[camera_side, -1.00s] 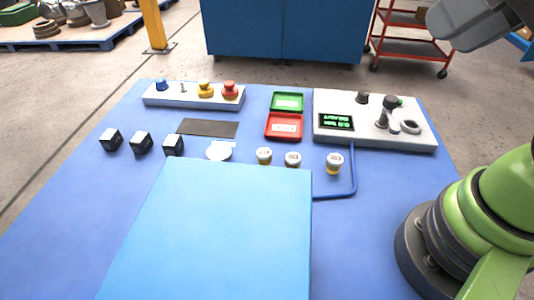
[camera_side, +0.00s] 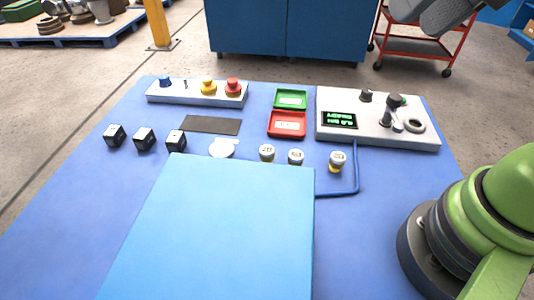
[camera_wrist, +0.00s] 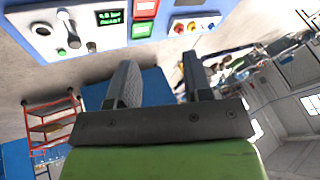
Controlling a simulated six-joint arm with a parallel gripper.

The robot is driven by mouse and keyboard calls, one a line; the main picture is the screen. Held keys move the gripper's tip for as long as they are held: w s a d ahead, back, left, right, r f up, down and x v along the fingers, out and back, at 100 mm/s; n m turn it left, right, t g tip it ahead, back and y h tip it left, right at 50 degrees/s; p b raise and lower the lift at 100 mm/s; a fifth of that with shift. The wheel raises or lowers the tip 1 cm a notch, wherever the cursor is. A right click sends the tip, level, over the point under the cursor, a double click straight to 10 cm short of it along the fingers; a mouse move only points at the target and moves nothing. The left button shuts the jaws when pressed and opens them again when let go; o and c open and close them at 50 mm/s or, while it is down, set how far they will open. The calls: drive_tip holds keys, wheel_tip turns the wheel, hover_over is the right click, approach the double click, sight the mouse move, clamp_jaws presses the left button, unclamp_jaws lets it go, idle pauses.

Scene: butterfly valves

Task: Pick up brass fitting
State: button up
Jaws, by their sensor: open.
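Three small round pieces with pale labelled tops stand in a loose row on the blue table: a left one (camera_side: 267,152), a middle one (camera_side: 295,157) and a right one (camera_side: 337,161). The right one shows a yellow, brass-like side; I cannot tell for certain which is the brass fitting. My gripper (camera_wrist: 158,60) is open and empty in the wrist view, its two dark fingers apart and away from the pieces.
A blue box (camera_side: 225,225) fills the front of the table (camera_side: 410,185). Behind are a green tray (camera_side: 290,98), a red tray (camera_side: 287,123), a knob panel (camera_side: 200,96) and a grey unit (camera_side: 350,101) with a display. Dark cubes (camera_side: 144,139) and a white disc (camera_side: 222,148) lie left.

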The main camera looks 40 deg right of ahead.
drive_tip(key=w+a+f+g, duration=0.2)
drive_tip(key=w+f, duration=0.2)
drive_tip(key=w, duration=0.4)
drive_tip(key=m+g+h, duration=0.2)
drive_tip(key=g+h, duration=0.1)
hover_over(267, 150)
drive_tip(key=f, duration=2)
drive_tip(key=shift+s+a+f, duration=0.2)
drive_tip(key=shift+s, duration=0.05)
drive_tip(key=f, duration=0.5)
drive_tip(key=shift+w+d+f, duration=0.2)
drive_tip(key=shift+w+f, duration=0.1)
drive_tip(key=shift+f, duration=0.1)
drive_tip(key=c, duration=0.7)
